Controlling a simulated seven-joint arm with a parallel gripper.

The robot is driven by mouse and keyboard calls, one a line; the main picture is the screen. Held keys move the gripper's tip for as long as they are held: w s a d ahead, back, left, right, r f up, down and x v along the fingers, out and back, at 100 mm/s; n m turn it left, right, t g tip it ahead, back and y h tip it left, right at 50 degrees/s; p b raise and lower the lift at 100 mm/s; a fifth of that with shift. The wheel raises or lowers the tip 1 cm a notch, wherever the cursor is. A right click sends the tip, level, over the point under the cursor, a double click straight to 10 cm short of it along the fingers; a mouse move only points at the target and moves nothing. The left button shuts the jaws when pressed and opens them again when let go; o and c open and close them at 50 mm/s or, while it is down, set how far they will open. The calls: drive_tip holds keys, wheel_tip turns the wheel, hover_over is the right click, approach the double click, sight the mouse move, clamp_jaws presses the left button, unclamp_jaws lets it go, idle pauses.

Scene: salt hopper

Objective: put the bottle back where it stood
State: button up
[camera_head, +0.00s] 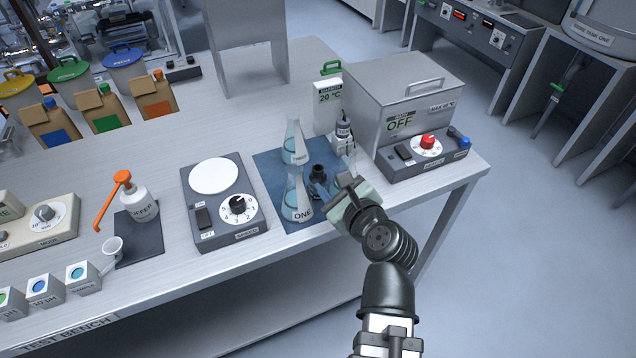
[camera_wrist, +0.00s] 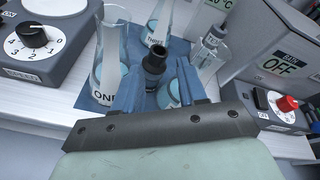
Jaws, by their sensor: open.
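My gripper (camera_head: 326,190) is low over the blue mat (camera_head: 263,165) among glass flasks, and its blue fingers (camera_wrist: 158,78) are apart. A black-capped piece (camera_head: 317,171) stands between them; in the wrist view its black top (camera_wrist: 153,62) shows. I cannot tell whether it touches a finger, and its lower part is hidden. A white bottle with an orange spout (camera_head: 142,204) stands on a dark mat (camera_head: 139,248) at left, away from my gripper.
A stirrer plate (camera_head: 219,212) is left of the blue mat. The flasks leave little room around the fingers.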

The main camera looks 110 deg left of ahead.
sight(318, 169)
drive_tip(key=shift+s+a+f+m, duration=0.4)
drive_tip(key=shift+s+a+m, duration=0.45)
drive_tip(key=shift+m, duration=0.1)
drive_tip(key=shift+s+a+f+m, duration=0.35)
drive_tip(key=shift+s+a+m, duration=0.5)
drive_tip(key=shift+m, duration=0.05)
drive_tip(key=shift+s+a+f+m, duration=0.4)
drive_tip(key=shift+s+a+m, duration=0.45)
drive_tip(key=shift+m, duration=0.1)
clamp_jaws()
wheel_tip(318, 169, up, 10)
